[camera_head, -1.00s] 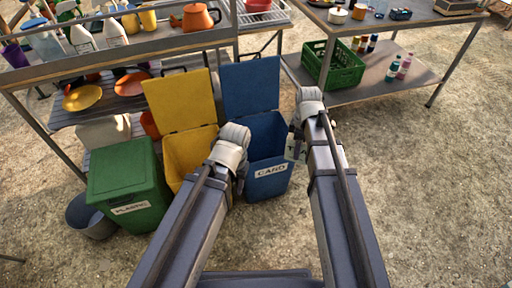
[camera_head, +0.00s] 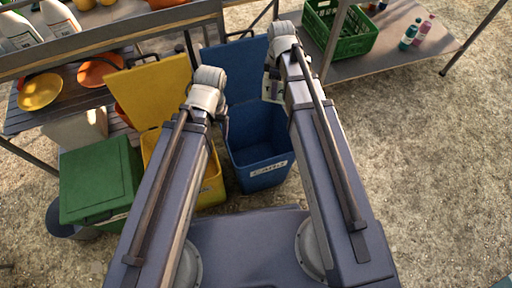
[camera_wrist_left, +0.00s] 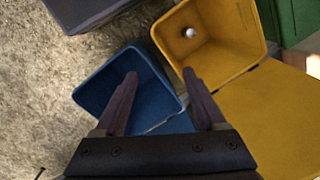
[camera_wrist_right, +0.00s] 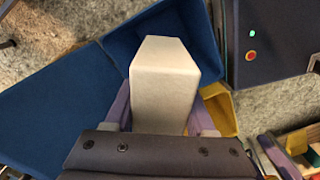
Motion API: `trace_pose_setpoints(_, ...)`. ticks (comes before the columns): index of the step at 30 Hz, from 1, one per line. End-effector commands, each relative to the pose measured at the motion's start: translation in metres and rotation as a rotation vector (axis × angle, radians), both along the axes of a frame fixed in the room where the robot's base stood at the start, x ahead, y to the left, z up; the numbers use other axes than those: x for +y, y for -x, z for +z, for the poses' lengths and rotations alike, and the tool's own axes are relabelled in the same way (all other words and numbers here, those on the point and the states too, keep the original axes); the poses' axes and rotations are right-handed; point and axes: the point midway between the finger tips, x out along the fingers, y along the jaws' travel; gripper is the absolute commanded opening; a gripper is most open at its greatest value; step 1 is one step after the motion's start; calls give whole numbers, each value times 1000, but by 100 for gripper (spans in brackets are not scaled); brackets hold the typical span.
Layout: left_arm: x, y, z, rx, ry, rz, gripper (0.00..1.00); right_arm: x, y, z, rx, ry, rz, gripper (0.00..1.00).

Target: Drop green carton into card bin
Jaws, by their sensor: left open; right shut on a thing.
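The green carton (camera_wrist_right: 165,88) looks pale, nearly white, in the right wrist view, where it sits between my right gripper's fingers. In the head view only a small part of the carton (camera_head: 272,86) shows beside my right gripper (camera_head: 276,72). The card bin is the blue bin (camera_head: 262,172) with a white label and its lid open at the back. In the right wrist view the carton overlaps the blue bin (camera_wrist_right: 126,42); its height above the bin is unclear. My left gripper (camera_wrist_left: 160,78) is open and empty, above the blue bin (camera_wrist_left: 92,92) and yellow bin edges.
The open yellow bin (camera_wrist_left: 240,62) stands against the blue bin and holds a small pale round thing. A closed green bin (camera_head: 100,180) is at the left. A shelf with a green crate (camera_head: 340,32) and bottles is at the back right. Ground at the right is clear.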

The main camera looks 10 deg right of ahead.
Motion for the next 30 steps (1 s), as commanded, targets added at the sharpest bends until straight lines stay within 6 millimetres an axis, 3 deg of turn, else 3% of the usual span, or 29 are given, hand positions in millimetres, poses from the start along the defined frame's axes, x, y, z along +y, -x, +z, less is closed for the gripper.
trace_pose_setpoints(1, 0, 0, -24, 0, -1, 0, 79, 4, 1, -23, 0, 0, -9, 3)
trace_pose_setpoints(6, 1, 0, -70, -1, -4, -1, 98, 20, 2, -70, 0, 0, -56, 3)
trace_pose_setpoints(12, 1, -1, -109, -2, -8, -2, 100, 35, 4, -109, 0, 0, -106, 3)
trace_pose_setpoints(18, 2, -1, -125, -4, -9, -4, 100, 43, 5, -125, 0, 0, -132, 3)
trace_pose_setpoints(30, 2, -1, -132, -4, -9, -4, 100, 44, 5, -133, 0, 0, -137, 3)
